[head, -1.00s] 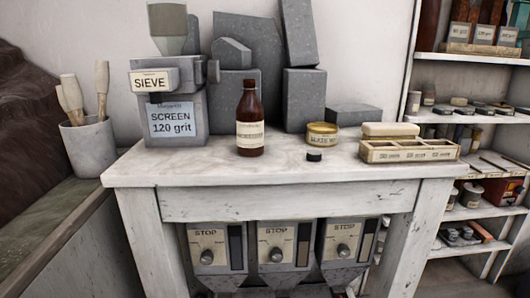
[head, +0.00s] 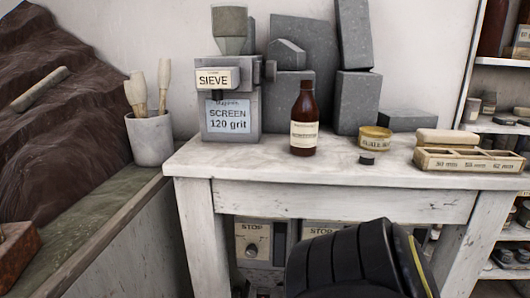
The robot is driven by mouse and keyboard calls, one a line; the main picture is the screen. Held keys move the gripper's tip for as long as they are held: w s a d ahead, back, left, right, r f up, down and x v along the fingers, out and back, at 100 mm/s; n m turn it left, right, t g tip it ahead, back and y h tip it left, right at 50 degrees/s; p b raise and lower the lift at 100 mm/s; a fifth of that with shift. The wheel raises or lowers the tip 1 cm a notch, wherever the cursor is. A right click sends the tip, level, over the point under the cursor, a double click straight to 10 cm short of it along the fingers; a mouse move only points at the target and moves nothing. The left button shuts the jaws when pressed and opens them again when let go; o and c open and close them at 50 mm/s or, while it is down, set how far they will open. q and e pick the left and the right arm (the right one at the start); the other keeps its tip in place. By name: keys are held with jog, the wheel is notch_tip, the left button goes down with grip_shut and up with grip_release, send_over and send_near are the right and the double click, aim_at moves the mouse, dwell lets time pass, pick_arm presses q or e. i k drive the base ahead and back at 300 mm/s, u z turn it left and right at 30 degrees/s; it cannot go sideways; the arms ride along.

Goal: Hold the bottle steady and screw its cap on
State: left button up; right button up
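A brown bottle (head: 303,120) with a cream label stands upright on the white table, with no cap on its neck. A small black cap (head: 367,158) lies on the table to the right of the bottle, near the front edge. A black ridged part of my own body shows at the bottom of the head view, in front of the table. Neither of my grippers is in view.
On the white table (head: 300,172), a sieve machine (head: 232,85) stands left of the bottle and grey blocks (head: 357,102) stand behind. A yellow tin (head: 374,138) is just behind the cap. A wooden tray (head: 468,161) is at the right. Bare tabletop lies around the bottle.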

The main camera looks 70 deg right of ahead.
aim_at(305, 112)
jog(key=u, duration=0.5)
jog(key=k, duration=1.2)
jog(key=z, duration=1.95)
